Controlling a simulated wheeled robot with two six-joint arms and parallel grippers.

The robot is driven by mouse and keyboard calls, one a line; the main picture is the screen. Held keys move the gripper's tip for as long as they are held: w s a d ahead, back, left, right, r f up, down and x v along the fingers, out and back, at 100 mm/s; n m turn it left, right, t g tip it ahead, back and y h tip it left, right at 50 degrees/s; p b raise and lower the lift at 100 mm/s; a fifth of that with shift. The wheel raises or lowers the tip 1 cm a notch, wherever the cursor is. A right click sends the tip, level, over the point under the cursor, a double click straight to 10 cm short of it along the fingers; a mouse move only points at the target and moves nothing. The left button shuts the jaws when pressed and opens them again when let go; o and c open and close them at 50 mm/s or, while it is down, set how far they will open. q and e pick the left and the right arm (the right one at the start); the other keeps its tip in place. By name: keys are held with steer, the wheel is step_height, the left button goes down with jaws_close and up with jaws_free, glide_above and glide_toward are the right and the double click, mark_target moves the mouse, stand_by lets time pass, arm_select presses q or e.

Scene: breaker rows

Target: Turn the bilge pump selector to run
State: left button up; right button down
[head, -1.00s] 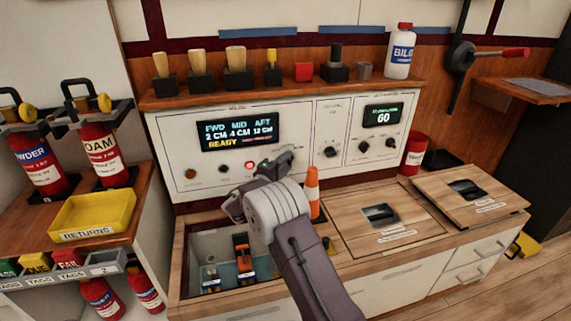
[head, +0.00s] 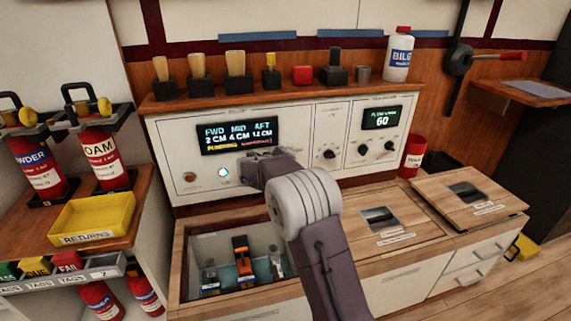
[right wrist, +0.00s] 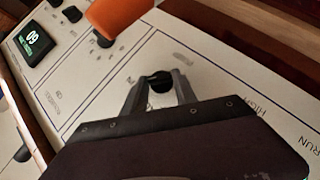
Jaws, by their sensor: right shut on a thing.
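The bilge panel (head: 322,178) is a white console face under a wooden shelf. Its dark screen (head: 238,136) reads FWD, MID and AFT in cyan, with a small yellow word below that I cannot read surely. My right gripper (right wrist: 160,85) is shut on a black selector knob (right wrist: 161,80) on this panel, one finger on each side. In the head view my right gripper (head: 268,166) hides that knob and its fingertips. A round lamp (head: 223,172) left of it glows pale. The printed words RUN (right wrist: 303,143) and HIGH show in the right wrist view. My left gripper is not in view.
Other black knobs (head: 330,153) and a screen reading 60 (head: 382,117) lie to the right. An open bin (head: 212,246) and wooden lids (head: 420,237) are below. Brushes and a bilge bottle (head: 398,55) line the shelf.

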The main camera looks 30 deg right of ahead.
steer(key=shift+y, duration=0.5)
steer(key=c, duration=1)
jaws_free()
steer(key=p+v, duration=0.2)
steer(key=v, duration=0.7)
steer(key=shift+p, duration=0.35)
